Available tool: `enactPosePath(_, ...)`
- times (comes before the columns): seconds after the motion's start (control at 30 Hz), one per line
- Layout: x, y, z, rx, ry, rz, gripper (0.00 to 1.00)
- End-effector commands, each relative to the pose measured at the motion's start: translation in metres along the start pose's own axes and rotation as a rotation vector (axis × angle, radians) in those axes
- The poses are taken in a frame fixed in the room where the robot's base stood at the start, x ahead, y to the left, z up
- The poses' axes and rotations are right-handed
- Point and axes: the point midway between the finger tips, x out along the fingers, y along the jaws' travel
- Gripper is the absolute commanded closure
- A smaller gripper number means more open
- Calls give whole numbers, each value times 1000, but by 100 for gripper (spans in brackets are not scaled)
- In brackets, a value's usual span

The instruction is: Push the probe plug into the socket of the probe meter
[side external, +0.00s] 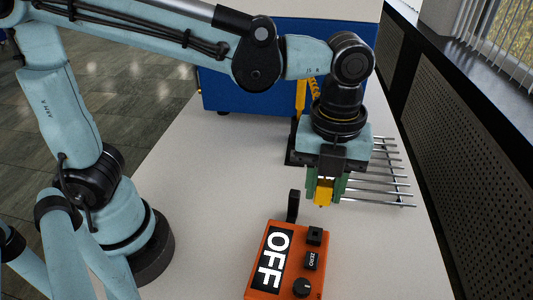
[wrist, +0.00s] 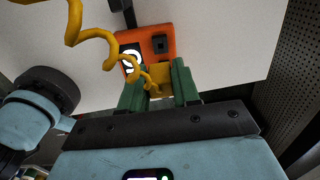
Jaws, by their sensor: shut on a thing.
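The probe meter (side external: 272,262) is an orange box on the white table, with a large "OFF" display (side external: 273,260), a ZERO button (side external: 311,260) and a round knob (side external: 301,287). Its black square socket (side external: 314,235) is on the top face; it also shows in the wrist view (wrist: 159,44). My gripper (side external: 325,197) points down with green fingers shut on the yellow probe plug (side external: 323,187). The plug is above and just behind the socket, apart from it. In the wrist view the plug (wrist: 161,74) sits between the fingers, with a yellow coiled cord (wrist: 92,35) attached.
A black upright piece (side external: 293,204) stands at the meter's back edge. A rack of metal rods (side external: 390,182) lies behind and right of my gripper.

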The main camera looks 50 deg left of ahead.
Motion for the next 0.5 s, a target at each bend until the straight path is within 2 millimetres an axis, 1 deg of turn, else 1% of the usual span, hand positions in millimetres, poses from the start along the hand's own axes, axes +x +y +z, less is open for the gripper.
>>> enactPosePath(0.13,0,0,-4,45,0,0,98)
enactPosePath(0.5,2,0,-3,44,0,1,98)
